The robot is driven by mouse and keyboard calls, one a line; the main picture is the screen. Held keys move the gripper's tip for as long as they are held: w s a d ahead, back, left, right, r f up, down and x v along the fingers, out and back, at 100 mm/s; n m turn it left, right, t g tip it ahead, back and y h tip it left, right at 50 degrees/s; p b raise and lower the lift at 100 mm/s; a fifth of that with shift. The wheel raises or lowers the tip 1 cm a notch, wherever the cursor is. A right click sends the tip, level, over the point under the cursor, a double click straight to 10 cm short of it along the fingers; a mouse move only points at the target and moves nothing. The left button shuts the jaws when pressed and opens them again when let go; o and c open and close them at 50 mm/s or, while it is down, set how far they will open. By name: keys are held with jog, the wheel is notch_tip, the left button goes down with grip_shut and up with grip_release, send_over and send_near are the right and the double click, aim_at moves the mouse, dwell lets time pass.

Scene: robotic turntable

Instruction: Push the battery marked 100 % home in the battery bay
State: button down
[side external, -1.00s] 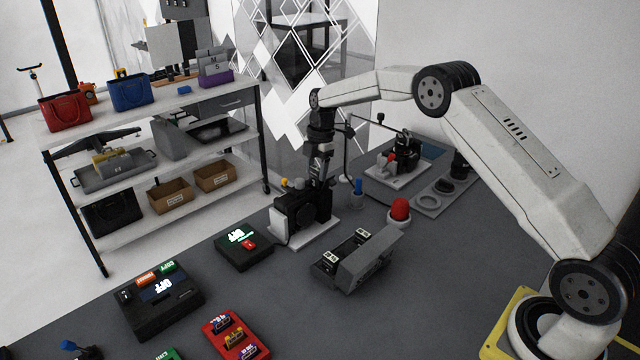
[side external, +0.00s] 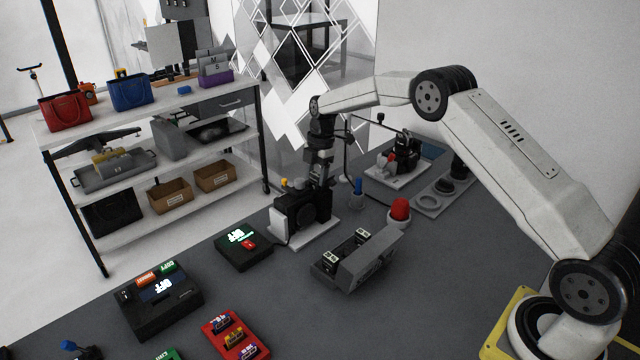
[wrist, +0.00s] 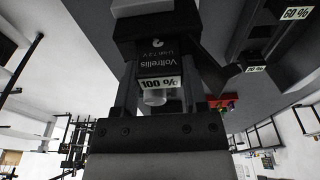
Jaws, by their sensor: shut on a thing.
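The battery marked 100 % (wrist: 155,62) is dark, with a white label. My gripper (wrist: 158,85) is shut on it, with a finger on each side. In the wrist view its far end meets a dark block, which looks like the battery bay (wrist: 145,28); how deep it sits is hidden. In the side view my gripper (side external: 319,178) points down at the top of a black unit on a white base (side external: 302,212), likely the bay. The battery cannot be made out clearly there.
A grey holder (side external: 365,270) with two batteries stands in front of the bay; the wrist view shows one marked 60 % (wrist: 294,14). A red dome button (side external: 400,209) and a blue-topped post (side external: 358,186) stand to the right. Small black boxes (side external: 243,247) are at left.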

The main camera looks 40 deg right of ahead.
jog(key=shift+f, duration=0.45)
jog(key=shift+c, duration=0.5)
grip_release()
jog(key=shift+f, duration=0.1)
jog(key=shift+o, duration=0.2)
jog(key=shift+s, duration=0.1)
notch_tip(320, 180, up, 8)
jog(key=d, duration=0.1)
jog(key=shift+w, duration=0.2)
jog(key=shift+s, duration=0.1)
